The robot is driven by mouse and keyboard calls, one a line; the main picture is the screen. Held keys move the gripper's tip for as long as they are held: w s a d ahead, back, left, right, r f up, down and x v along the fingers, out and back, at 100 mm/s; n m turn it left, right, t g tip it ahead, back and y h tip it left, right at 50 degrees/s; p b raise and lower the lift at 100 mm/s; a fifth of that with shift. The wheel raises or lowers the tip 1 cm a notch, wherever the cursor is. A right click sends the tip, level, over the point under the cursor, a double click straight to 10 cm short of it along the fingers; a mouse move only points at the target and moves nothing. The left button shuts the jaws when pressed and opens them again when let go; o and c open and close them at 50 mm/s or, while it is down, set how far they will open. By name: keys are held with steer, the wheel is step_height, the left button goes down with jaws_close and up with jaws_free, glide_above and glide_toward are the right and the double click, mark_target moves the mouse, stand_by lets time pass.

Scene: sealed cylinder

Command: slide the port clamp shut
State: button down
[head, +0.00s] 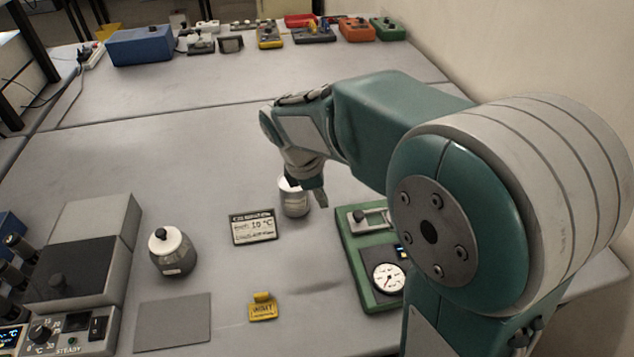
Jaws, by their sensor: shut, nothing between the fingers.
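The green panel (362,273) lies at the right of the near table, partly hidden by my arm. At its top left, a pale metal fitting with a black knob (360,216) looks like the port clamp. Whether it is slid open or shut cannot be told here. A round white gauge (389,278) sits below it on the panel. My gripper (308,194) points down to the left of the panel, at a white and grey cylinder (294,206) that it partly covers. The gripper is shut and empty. Whether it touches the cylinder is unclear.
A grey instrument (70,275) fills the left edge. Several boxes and tools line the far table; the middle is clear.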

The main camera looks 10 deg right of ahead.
mark_target(350, 221)
steer(key=x, duration=0.3)
steer(key=shift+f, duration=0.2)
steer(key=d, duration=0.2)
steer(key=shift+s+d+f, duration=0.1)
steer(key=shift+s+d, duration=0.1)
steer(key=shift+d, duration=0.05)
steer(key=shift+s+d+f, duration=0.1)
steer(key=shift+d, duration=0.55)
steer(key=d, duration=0.5)
steer(key=shift+d, duration=0.25)
steer(key=shift+a, duration=0.15)
